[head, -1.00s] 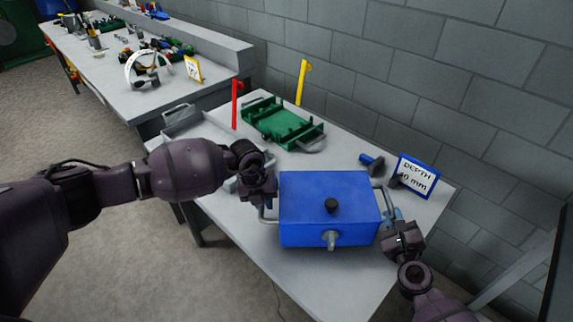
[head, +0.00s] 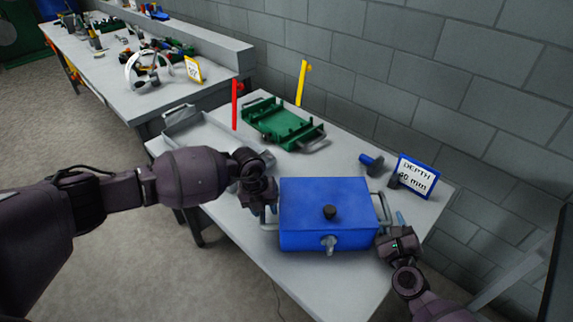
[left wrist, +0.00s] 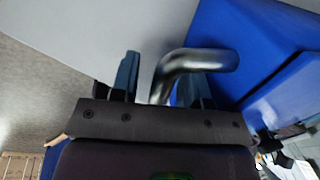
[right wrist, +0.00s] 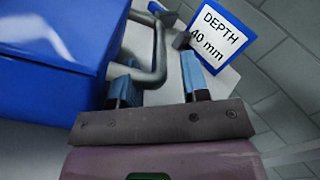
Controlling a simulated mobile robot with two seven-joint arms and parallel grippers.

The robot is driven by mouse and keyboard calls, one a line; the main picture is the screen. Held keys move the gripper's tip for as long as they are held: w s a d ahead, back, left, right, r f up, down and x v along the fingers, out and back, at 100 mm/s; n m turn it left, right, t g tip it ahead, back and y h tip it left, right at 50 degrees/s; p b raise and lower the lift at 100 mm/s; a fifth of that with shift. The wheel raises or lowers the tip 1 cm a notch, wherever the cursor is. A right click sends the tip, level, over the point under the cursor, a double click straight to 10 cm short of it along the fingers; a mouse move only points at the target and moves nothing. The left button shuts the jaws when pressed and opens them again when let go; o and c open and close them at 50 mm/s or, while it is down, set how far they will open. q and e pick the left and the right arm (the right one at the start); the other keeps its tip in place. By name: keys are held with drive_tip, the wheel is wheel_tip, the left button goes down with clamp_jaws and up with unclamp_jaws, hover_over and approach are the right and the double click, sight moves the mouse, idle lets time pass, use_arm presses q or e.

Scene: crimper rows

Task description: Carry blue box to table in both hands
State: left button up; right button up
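The blue box (head: 322,206) rests level on the near grey table (head: 318,277). It has a black knob on its lid, a grey front latch and a bar handle at each side. My left gripper (head: 266,207) is at the left handle (left wrist: 205,60). In the left wrist view its fingers (left wrist: 160,78) are apart, with the handle's bar between them. My right gripper (head: 393,222) is at the right handle (head: 383,206). In the right wrist view its fingers (right wrist: 158,80) are spread, with the handle (right wrist: 158,55) between them, nearer the left finger.
A green tray-like fixture (head: 283,121) lies behind the box, near red (head: 235,104) and yellow (head: 301,82) flags. A blue-handled tool (head: 371,162) and a "DEPTH 40 mm" sign (head: 417,177) stand at back right. A grey tray (head: 182,114) is at left. The front table area is clear.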

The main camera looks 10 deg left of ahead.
idle(0.5)
drive_tip(key=shift+s+d+f, duration=0.1)
drive_tip(key=shift+s, duration=0.3)
drive_tip(key=v, duration=0.6)
drive_tip(key=shift+s+d, duration=0.1)
drive_tip(key=shift+s, duration=0.2)
use_arm(q)
wheel_tip(320, 180, up, 12)
drive_tip(key=a, duration=0.2)
drive_tip(key=shift+s+a+f, duration=0.15)
drive_tip(key=shift+s, duration=0.15)
